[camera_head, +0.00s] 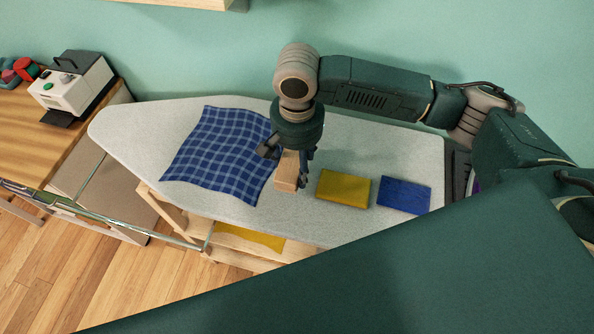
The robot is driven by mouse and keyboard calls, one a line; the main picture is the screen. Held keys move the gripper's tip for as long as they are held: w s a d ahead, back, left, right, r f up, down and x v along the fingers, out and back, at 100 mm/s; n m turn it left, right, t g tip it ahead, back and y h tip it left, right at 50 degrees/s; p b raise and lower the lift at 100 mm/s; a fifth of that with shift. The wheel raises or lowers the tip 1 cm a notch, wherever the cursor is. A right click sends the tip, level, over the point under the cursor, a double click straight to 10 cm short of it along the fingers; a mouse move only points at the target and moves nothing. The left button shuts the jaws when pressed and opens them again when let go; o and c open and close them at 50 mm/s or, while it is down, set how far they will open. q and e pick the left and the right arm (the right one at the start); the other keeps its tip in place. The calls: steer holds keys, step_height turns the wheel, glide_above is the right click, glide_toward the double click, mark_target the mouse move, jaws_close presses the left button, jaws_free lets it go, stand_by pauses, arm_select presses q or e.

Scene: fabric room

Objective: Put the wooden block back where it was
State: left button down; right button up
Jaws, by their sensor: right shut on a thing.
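The wooden block (287,172) is light brown and sits between the fingers of my right gripper (285,160), which points down over the ironing board (130,125). The gripper is shut on the block. The block is close to the board's surface, but I cannot tell whether it touches it. It is just right of a blue checked cloth (222,150) and left of a yellow folded cloth (343,188). My left gripper does not show.
A blue folded cloth (404,196) lies right of the yellow one. A white machine (75,85) and thread spools (18,70) stand on a wooden table at left. Wooden shelving (240,255) is under the board. The board's left end is clear.

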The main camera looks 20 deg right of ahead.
mark_target(297, 161)
steer(key=shift+f, duration=2.35)
steer(key=shift+p, duration=0.3)
steer(key=o, duration=1.4)
steer(key=shift+f, duration=0.1)
step_height(297, 161, up, 12)
steer(key=shift+r+b, duration=0.15)
steer(key=shift+b, duration=0.75)
